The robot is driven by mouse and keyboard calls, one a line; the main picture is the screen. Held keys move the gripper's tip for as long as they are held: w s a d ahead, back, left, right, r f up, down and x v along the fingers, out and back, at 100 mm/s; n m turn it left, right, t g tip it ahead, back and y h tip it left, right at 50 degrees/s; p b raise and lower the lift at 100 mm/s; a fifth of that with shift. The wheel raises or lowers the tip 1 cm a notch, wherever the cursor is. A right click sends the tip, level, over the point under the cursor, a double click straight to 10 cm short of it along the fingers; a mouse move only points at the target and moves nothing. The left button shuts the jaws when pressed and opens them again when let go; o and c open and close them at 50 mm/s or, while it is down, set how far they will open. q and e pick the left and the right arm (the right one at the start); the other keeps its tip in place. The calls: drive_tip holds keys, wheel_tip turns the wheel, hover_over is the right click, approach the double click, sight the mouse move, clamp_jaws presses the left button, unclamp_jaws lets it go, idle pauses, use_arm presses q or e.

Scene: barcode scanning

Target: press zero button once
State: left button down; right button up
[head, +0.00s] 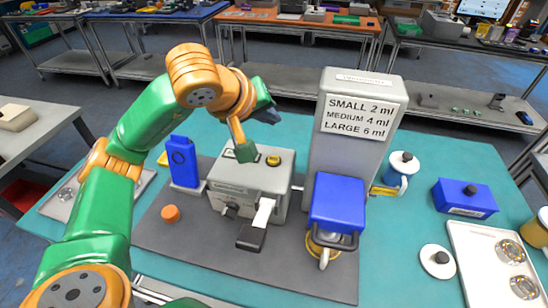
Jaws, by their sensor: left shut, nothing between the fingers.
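A grey box-shaped machine (247,181) stands on a dark mat, with a small dark green panel and a round yellow button (273,160) on its top. A portafilter-like black handle (250,238) sticks out of its front. My left gripper (241,146) points down over the machine's top, close to the green panel and left of the yellow button. It is shut and empty, and the fingertips hide part of the panel. I cannot read any zero label, and I cannot tell whether the fingertips touch the top. My right gripper is not in view.
A tall grey dispenser (345,150) with a size sign stands right of the machine, with a blue box (337,203) in front. A blue upright holder (183,163) stands close on the left. An orange knob (171,213) lies on the mat (200,250). A blue container (465,199) is farther right.

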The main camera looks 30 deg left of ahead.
sight(272, 163)
use_arm(q)
wheel_tip(272, 163, down, 9)
drive_tip(key=b, duration=0.7)
drive_tip(key=shift+w+r, duration=0.1)
drive_tip(key=shift+w, duration=0.05)
drive_tip(key=shift+r, duration=0.1)
idle(1.3)
drive_tip(key=shift+f+b, duration=0.4)
drive_tip(key=shift+b, duration=0.2)
drive_tip(key=shift+f+b, duration=0.5)
drive_tip(key=shift+r, duration=0.15)
idle(0.4)
drive_tip(key=shift+r+p, duration=0.75)
drive_tip(key=shift+p, duration=0.05)
